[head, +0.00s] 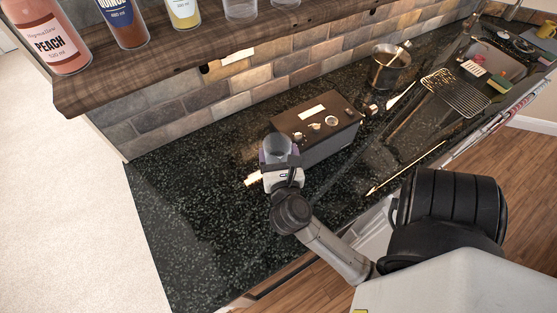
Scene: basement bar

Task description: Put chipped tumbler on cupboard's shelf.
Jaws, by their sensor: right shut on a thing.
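My right gripper (280,163) is over the dark speckled counter, in front of the black box. It is shut on a clear, greyish glass, which appears to be the chipped tumbler (277,145). The round upper part of the glass shows above the fingers; its lower part is hidden by the gripper, and no chip can be made out. I cannot tell whether the glass touches the counter. No shelf inside a cupboard can be made out. My left gripper is not in view.
A thick wooden wall shelf (160,82) with several bottles and glasses overhangs the counter's back left. A black box (335,142) stands right behind my gripper. The counter's left part (190,220) is clear.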

